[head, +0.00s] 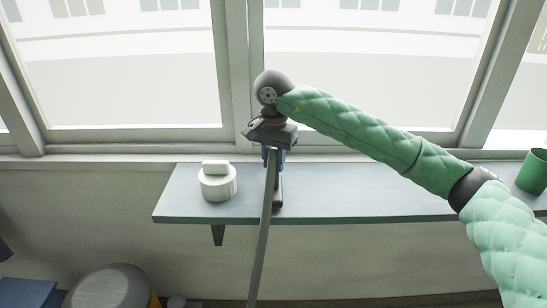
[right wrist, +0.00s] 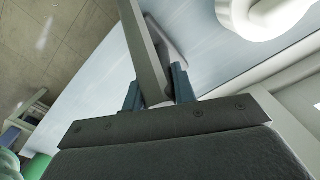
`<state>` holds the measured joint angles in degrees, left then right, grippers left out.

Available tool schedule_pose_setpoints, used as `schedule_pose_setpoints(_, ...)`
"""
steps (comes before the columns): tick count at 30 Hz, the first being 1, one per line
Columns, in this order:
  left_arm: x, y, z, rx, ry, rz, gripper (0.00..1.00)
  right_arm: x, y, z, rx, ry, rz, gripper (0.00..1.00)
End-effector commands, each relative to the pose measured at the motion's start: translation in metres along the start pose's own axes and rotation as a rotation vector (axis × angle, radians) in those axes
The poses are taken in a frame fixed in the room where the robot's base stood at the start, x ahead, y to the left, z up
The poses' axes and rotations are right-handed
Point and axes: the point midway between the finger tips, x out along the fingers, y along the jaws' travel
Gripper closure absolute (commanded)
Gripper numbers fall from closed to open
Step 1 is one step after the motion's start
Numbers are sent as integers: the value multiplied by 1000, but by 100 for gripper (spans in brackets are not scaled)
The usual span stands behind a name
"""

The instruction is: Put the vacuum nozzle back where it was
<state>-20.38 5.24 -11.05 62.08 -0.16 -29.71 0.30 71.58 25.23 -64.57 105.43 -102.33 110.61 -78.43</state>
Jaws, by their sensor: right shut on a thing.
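The vacuum nozzle (head: 265,220) is a long, thin dark grey piece. In the head view it hangs down from my right gripper (head: 273,156), in front of the blue-grey shelf (head: 350,203). A wider dark part (head: 279,192) of it shows against the shelf top. My right gripper is shut on the nozzle. In the right wrist view the nozzle (right wrist: 143,45) runs between the blue fingers (right wrist: 157,88), with its wider grey part (right wrist: 170,40) beside it. I cannot tell whether it touches the shelf. My left gripper is out of view.
A white round object with a block on top (head: 218,187) stands on the shelf, left of the nozzle. A green cup (head: 534,171) stands at the shelf's right end. Windows (head: 350,60) rise behind. A grey rounded object (head: 110,288) stands below left. The shelf's middle right is clear.

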Motion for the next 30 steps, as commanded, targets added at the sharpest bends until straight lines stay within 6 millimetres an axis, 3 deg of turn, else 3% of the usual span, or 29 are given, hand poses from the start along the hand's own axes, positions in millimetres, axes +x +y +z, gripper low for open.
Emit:
schedule_pose_setpoints(6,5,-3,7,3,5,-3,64,6,0,0,0,0,-1,100)
schedule_pose_setpoints(21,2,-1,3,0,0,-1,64,9,0,0,0,0,-1,100)
schedule_pose_setpoints(22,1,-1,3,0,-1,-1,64,9,0,0,0,0,0,69)
schedule_pose_setpoints(24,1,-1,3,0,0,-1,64,9,0,0,0,0,0,56)
schedule_pose_setpoints(25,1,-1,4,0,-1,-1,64,9,0,0,0,0,0,51)
schedule_pose_setpoints(30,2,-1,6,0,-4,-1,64,9,0,0,0,0,0,51)
